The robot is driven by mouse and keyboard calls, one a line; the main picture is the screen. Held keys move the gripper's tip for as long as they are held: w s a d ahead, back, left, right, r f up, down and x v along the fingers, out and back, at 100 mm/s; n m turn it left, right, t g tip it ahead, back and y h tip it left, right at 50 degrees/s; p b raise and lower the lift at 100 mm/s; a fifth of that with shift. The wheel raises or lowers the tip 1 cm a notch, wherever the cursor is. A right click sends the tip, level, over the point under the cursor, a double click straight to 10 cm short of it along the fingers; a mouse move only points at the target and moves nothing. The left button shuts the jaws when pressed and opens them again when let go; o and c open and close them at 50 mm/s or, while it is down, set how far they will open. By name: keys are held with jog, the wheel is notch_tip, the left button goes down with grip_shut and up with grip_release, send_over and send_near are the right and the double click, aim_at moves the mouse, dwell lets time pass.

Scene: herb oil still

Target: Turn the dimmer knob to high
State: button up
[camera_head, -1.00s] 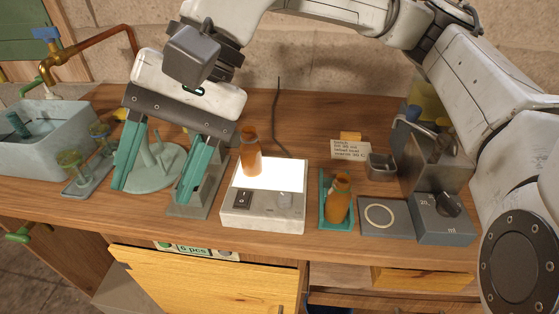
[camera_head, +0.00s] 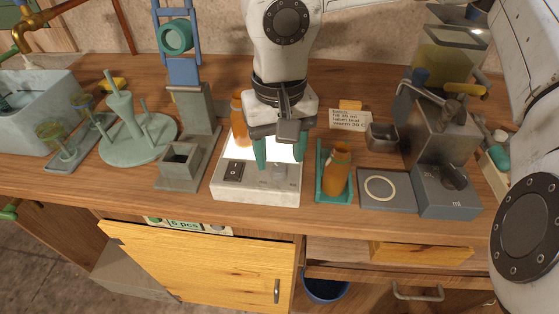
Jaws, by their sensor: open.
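The light box (camera_head: 255,190) is a pale box with a glowing white top, in the middle of the bench.
An orange-brown bottle (camera_head: 239,124) stands on the box's lit top, partly hidden by my gripper. Another brown bottle (camera_head: 336,172) stands in a teal tray right of the box. A grey plate with a ring (camera_head: 380,188) lies further right. A grey-green stand (camera_head: 188,152) is at left.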

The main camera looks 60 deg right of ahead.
aim_at(279, 172)
jog(key=shift+f, duration=1.4)
grip_shut()
